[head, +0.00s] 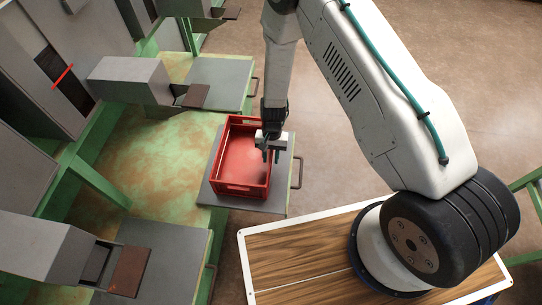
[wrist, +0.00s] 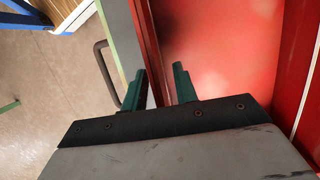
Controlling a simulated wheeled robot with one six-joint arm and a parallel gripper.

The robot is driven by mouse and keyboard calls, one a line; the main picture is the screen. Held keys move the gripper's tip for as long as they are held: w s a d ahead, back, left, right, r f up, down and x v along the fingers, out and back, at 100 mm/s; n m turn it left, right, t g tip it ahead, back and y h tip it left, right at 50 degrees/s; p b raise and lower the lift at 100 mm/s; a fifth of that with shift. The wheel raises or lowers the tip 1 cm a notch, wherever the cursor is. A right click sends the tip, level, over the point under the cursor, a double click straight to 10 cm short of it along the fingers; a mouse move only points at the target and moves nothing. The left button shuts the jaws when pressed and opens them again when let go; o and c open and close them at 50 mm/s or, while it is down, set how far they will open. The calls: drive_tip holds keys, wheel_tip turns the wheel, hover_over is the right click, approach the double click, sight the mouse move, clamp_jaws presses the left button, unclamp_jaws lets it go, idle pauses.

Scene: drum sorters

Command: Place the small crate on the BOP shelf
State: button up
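The small red crate (head: 243,158) sits upright and empty-looking on a grey shelf plate (head: 281,185) in the head view. My gripper (head: 271,154) is at the crate's right-hand wall. In the wrist view, the two green fingers of my gripper (wrist: 163,88) are apart, with the crate's red wall (wrist: 152,60) running between them. A gap shows between the wall and the right finger. The crate floor (wrist: 220,50) lies to the right. No BOP label is readable, so I cannot tell which shelf is the BOP one.
Similar grey plates stand at the back (head: 222,88) and front left (head: 170,262), beside grey chutes. A green frame runs along the left. My wooden-topped base is at lower right. A metal handle (head: 298,172) sticks out from the crate's plate. Open floor lies to the right.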

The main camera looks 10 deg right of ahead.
drive_tip(key=v, duration=1.3)
drive_tip(key=s+d+r+n+t, duration=0.1)
drive_tip(key=s+d+r, duration=0.1)
drive_tip(key=r, duration=0.7)
drive_tip(key=s+d+r, duration=0.1)
drive_tip(key=d+r, duration=0.1)
drive_tip(key=r, duration=0.7)
drive_tip(key=s+d+r+n+t, duration=0.1)
drive_tip(key=s+d+r, duration=0.1)
drive_tip(key=r, duration=0.8)
drive_tip(key=s+d+r, duration=0.2)
drive_tip(key=s+r, duration=0.2)
drive_tip(key=s, duration=0.3)
drive_tip(key=s+d+r+n+t, duration=0.1)
drive_tip(key=s+d+r, duration=0.2)
drive_tip(key=s+r, duration=0.2)
drive_tip(key=s+d+r+n+t+h, duration=0.1)
drive_tip(key=s+r, duration=0.4)
drive_tip(key=s, duration=0.6)
drive_tip(key=shift+d, duration=0.75)
drive_tip(key=shift+r, duration=0.1)
